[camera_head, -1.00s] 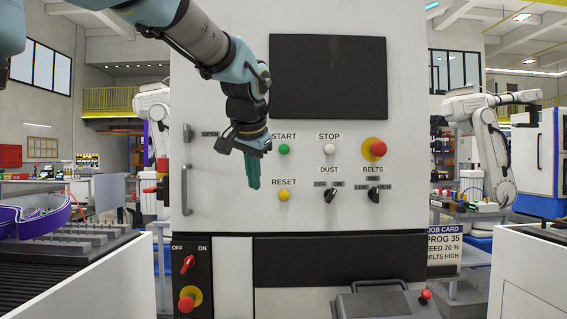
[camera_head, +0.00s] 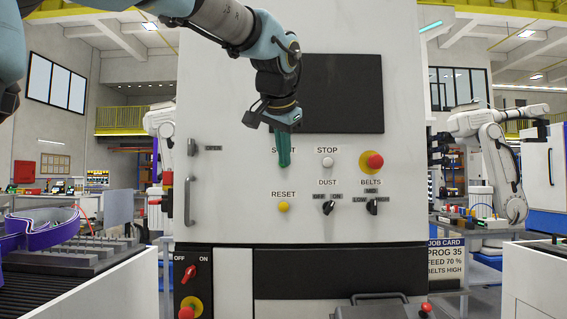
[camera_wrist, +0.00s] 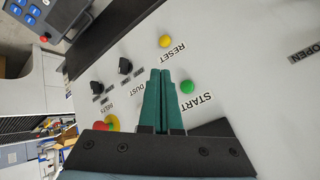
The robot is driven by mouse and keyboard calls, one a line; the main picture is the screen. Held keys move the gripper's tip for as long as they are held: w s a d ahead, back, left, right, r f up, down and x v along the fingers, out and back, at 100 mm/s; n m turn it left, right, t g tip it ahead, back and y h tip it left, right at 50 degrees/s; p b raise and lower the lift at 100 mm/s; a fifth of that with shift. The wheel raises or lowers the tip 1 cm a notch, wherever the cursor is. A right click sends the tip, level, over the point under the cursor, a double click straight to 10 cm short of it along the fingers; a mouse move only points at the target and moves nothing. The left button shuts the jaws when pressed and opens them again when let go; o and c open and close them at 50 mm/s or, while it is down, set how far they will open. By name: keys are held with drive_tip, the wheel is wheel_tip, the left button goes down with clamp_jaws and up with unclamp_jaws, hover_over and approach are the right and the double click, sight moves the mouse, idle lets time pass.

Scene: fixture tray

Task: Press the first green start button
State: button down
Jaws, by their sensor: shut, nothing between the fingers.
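The green start button (camera_wrist: 187,87) shows in the wrist view on the white machine panel, beside its START label (camera_wrist: 193,103). My gripper (camera_wrist: 160,73) has its green fingers together, with the button just to the right of them in that view. In the head view my gripper (camera_head: 284,165) points downward in front of the panel and hides the start button and most of its label. Nothing is between the fingers. I cannot tell how far the fingertips are from the panel.
The yellow reset button (camera_head: 283,207) is below the gripper. A dark screen (camera_head: 340,92) is above. A door handle (camera_head: 188,200) is at left.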

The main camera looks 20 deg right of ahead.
drive_tip(key=p, duration=0.3)
approach(286, 172)
drive_tip(key=shift+w+d+f, duration=0.15)
drive_tip(key=shift+w+f, duration=0.1)
drive_tip(key=shift+f, duration=0.3)
drive_tip(key=shift+w+d+f, duration=0.15)
drive_tip(key=shift+w+f, duration=0.1)
drive_tip(key=shift+f, duration=0.3)
drive_tip(key=shift+w+d+f, duration=0.15)
drive_tip(key=shift+w+f, duration=0.1)
drive_tip(key=shift+f, duration=0.25)
drive_tip(key=shift+w+p, duration=0.1)
drive_tip(key=shift+p, duration=0.2)
idle(0.3)
drive_tip(key=shift+w+d, duration=0.15)
drive_tip(key=shift+w, duration=0.1)
drive_tip(key=shift+w+d+p, duration=0.2)
drive_tip(key=shift+w+p, duration=0.25)
idle(0.7)
drive_tip(key=shift+s, duration=0.1)
drive_tip(key=shift+s+a+b, duration=0.35)
drive_tip(key=shift+s+b, duration=0.1)
drive_tip(key=shift+s, duration=0.25)
